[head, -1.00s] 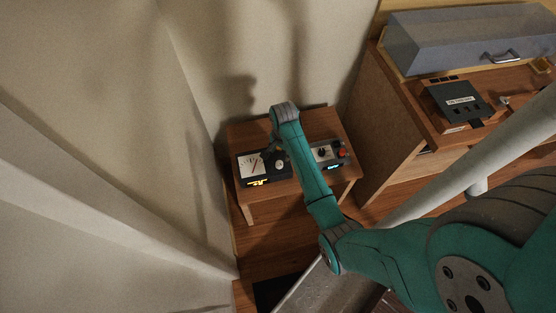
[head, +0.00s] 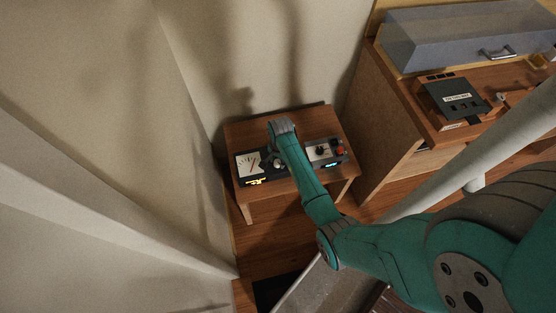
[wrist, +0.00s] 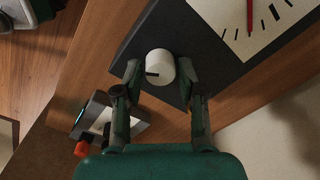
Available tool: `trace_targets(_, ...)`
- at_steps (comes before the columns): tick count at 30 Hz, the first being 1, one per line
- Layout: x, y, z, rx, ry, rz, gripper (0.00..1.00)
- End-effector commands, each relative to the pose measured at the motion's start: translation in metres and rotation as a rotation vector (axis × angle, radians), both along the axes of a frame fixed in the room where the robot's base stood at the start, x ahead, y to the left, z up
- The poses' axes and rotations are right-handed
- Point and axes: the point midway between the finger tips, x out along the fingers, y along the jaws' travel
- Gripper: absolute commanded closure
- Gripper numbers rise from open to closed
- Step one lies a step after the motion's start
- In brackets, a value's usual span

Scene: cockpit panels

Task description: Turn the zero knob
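The zero knob (wrist: 160,66) is a white round knob with a dark mark, on the dark panel of a meter box (wrist: 205,55). In the wrist view my gripper (wrist: 159,72) has one finger on each side of the knob. The fingers look spread, with a small gap at the left finger; contact on the right is unclear. In the head view the meter box (head: 249,164) sits on a small wooden table (head: 240,130), with my wrist over the knob. My arm hides part of the box and the fingertips there.
A second box (head: 320,153) with a red button (head: 339,149) stands to the right on the same table. A wall is close behind and to the left. A wooden cabinet (head: 385,140) with a dark device (head: 455,98) stands to the right.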

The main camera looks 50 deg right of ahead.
Motion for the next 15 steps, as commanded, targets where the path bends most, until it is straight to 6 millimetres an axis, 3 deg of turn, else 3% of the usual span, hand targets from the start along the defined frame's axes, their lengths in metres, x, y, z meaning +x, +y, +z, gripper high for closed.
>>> trace_targets(1,0.0000,-0.0001,0.0001,0.000,0.000,0.000,0.80)
trace_targets(3,0.0000,-0.0001,0.0001,0.000,0.000,0.000,0.98)
trace_targets(4,0.0000,-0.0001,0.0001,0.000,0.000,0.000,1.00)
trace_targets(15,0.0001,-0.0002,0.0001,0.000,0.000,0.050,1.00)
